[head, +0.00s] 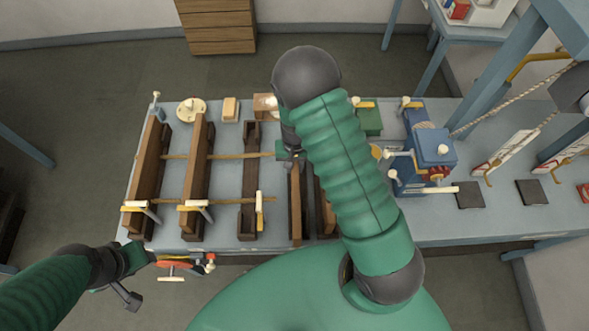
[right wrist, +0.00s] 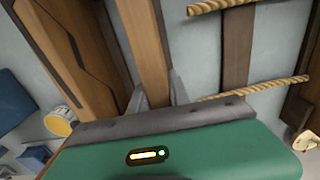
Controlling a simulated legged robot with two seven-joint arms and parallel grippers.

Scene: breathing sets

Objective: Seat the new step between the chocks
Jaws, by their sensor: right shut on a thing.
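My right gripper (head: 290,155) is shut on a long brown wooden step (head: 296,205), mostly screened by my arm in the head view. In the right wrist view the grey fingers (right wrist: 158,100) close on both sides of the step (right wrist: 147,45). To its left in the head view a dark wooden piece with raised ends (head: 250,180) lies along the bench, with ropes crossing it; it also shows in the right wrist view (right wrist: 236,60). I cannot tell the chocks clearly. My left gripper (head: 140,258) is by the near left bench edge; its jaws are unclear.
Two upright wooden steps (head: 152,165) (head: 197,165) stand on the left of the bench, joined by ropes (head: 230,155). A dark-grooved wooden board (right wrist: 75,50) lies beside the held step. A blue machine (head: 430,150) stands right of my arm. A red tool (head: 175,265) is at the near edge.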

